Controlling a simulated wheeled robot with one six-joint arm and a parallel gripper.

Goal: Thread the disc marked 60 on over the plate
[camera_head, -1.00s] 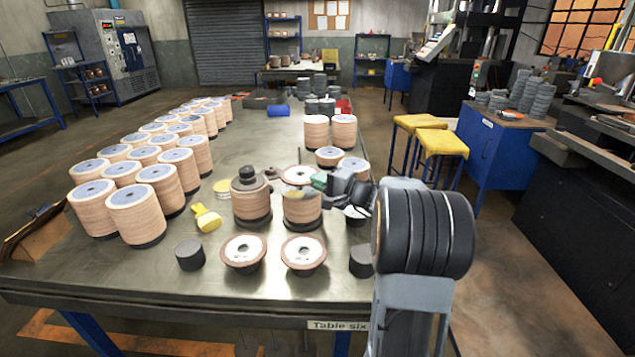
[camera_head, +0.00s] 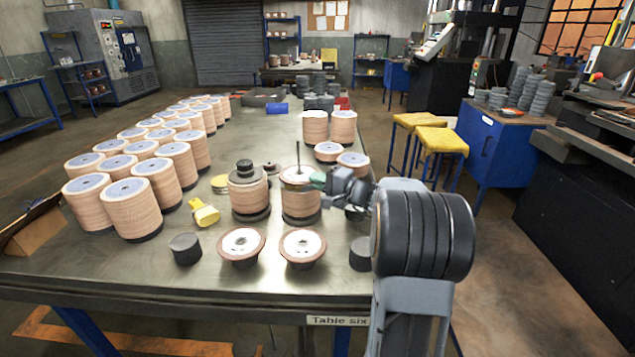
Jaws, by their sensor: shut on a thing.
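My gripper (camera_head: 314,182), with green at its fingers, is shut on a pale-faced disc (camera_head: 294,174) at the top of the right stack. A thin dark rod (camera_head: 298,152) stands up above this disc. The disc appears to be around the rod, close over the tan stack (camera_head: 299,201); whether it touches the stack I cannot tell. The stack stands on a dark round plate (camera_head: 300,219). Two white-faced discs with brown rims lie in front, one at left (camera_head: 240,243) and one at right (camera_head: 302,244). The number 60 is not readable on any disc.
A neighbouring stack (camera_head: 248,198) carries dark round pieces on top. A yellow tool (camera_head: 205,214) and a dark cylinder (camera_head: 185,248) lie to the left. Several tall tan stacks (camera_head: 133,208) fill the table's left side. The table front (camera_head: 120,272) has bare room.

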